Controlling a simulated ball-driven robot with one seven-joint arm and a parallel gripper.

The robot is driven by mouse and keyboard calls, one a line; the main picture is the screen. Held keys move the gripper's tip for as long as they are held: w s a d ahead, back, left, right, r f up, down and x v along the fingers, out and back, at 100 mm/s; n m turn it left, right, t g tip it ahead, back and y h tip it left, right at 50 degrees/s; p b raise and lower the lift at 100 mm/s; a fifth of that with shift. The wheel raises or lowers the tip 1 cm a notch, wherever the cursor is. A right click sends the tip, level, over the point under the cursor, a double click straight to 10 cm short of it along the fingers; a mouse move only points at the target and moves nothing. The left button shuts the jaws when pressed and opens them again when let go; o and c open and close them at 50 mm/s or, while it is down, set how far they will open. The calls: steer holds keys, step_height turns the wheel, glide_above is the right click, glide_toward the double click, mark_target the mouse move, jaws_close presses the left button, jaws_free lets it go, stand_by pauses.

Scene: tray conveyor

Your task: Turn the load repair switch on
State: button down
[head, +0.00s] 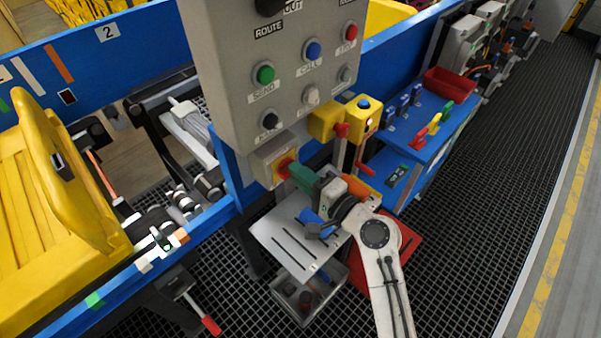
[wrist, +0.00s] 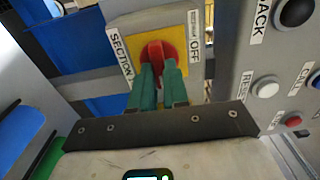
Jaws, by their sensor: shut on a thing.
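A red rotary knob (wrist: 158,50) sits on a yellow plate (wrist: 122,45) on a grey box, beside the control panel. Labels around it read "SECTION" and "OFF" in the wrist view; I read no "load repair" label. In the head view the red knob (head: 283,168) is at the panel's lower edge. My gripper (wrist: 160,72) has green fingers shut on the red knob, which is partly hidden behind them. The gripper (head: 293,171) also shows in the head view, reaching the knob from the lower right.
The grey control panel (head: 225,60) carries several buttons, including a green one (head: 264,74) and a blue one (head: 313,51). A yellow box with a blue button (head: 364,104) is right of the knob. A metal tray (head: 272,232) lies below; a yellow tray (head: 50,260) stands left.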

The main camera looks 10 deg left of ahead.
stand_by(0.3)
steer(key=c, duration=1.1)
jaws_free()
steer(key=b+v, duration=0.2)
steer(key=v, duration=0.8)
steer(key=shift+s+d, duration=0.25)
steer(key=shift+d, duration=0.1)
steer(key=s+d+f+n+g+h, duration=0.5)
steer(key=s+d+f+h, duration=0.2)
steer(key=s+d+f, duration=0.45)
steer(key=s+d+f+g+h, duration=0.1)
steer(key=s+d+h, duration=0.1)
steer(key=s+d, duration=0.2)
steer(key=s+d+f+n+g+h, duration=0.1)
steer(key=s+d+f+g+h, duration=0.1)
steer(key=s, duration=0.5)
steer(key=s+d+f+n+g+h, duration=0.1)
steer(key=s+d+f+g+h, duration=0.1)
steer(key=s+d, duration=0.4)
steer(key=shift+d+h, duration=0.2)
steer(key=shift+h, duration=0.5)
